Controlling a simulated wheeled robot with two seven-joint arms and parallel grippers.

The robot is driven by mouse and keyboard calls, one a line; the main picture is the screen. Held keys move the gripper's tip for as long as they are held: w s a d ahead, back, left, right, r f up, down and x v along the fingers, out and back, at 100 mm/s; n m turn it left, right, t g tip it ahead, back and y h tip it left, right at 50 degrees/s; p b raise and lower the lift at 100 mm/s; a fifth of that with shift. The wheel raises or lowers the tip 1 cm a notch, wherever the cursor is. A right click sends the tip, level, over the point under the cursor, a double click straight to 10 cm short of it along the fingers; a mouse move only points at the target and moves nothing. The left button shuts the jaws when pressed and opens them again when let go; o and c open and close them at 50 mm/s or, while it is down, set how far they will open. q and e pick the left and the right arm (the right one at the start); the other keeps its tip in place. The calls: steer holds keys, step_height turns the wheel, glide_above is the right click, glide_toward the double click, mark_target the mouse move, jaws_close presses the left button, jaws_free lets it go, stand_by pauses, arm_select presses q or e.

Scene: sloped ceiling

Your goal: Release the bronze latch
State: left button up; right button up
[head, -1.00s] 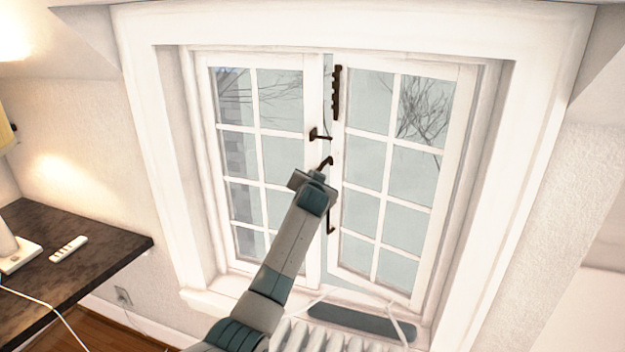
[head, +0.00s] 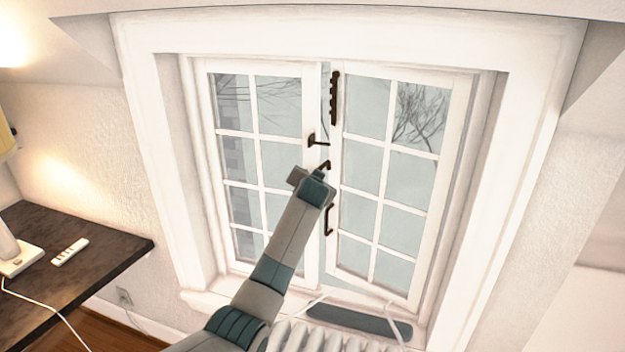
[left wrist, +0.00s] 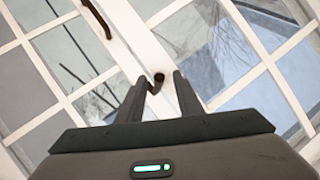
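The window has dark bronze fittings where its two sashes meet. One short latch piece (head: 317,140) sticks out from the left sash, and a small hooked piece (head: 324,166) shows just above my left gripper (head: 316,174). I cannot tell which of these the task means. In the left wrist view, my left gripper (left wrist: 160,84) is open, its fingers apart and pointing at the window frame. A small dark hook (left wrist: 156,82) appears between the fingertips; I cannot tell whether they touch it. My wrist hides the fingertips in the head view. My right gripper is not in view.
A notched dark bar (head: 334,98) sits above on the right sash and a dark handle (head: 328,219) below. The right sash (head: 438,200) stands slightly ajar. A white radiator (head: 330,338) is below the sill. A dark desk (head: 110,235) stands at left.

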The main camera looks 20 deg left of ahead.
arm_select(q)
steer(key=shift+s, duration=0.15)
steer(key=b+v, duration=0.5)
steer(key=v, duration=1.2)
stand_by(0.3)
